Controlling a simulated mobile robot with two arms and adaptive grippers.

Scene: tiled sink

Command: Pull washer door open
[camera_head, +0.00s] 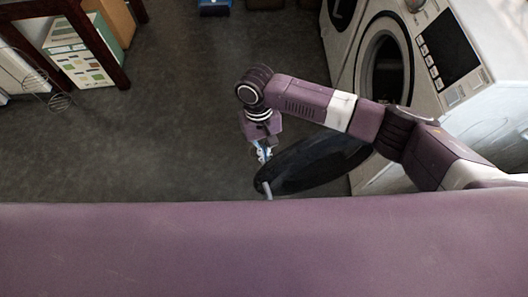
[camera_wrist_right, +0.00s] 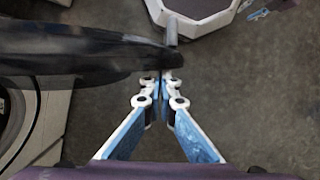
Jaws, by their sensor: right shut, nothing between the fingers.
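The white washer (camera_head: 445,105) stands at the right in the head view, its round dark opening uncovered. Its dark oval door (camera_head: 315,163) is swung wide out from the front; the door (camera_wrist_right: 75,48) also crosses the left of the right wrist view. A short grey handle (camera_head: 268,190) sticks out near the door's free edge; it shows in the wrist view (camera_wrist_right: 172,33). My right gripper (camera_head: 264,156) is shut and empty, its tips (camera_wrist_right: 164,78) close to the door's edge; contact is unclear. What looks like my left gripper (camera_wrist_right: 258,13) shows small at the wrist view's top right.
A second white machine (camera_head: 345,25) stands beyond the washer. A dark-framed shelf or table (camera_head: 95,40) with boxes is at the far left, near a wire object (camera_head: 60,102). A blue item (camera_head: 214,7) lies at the top. The grey floor between is clear.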

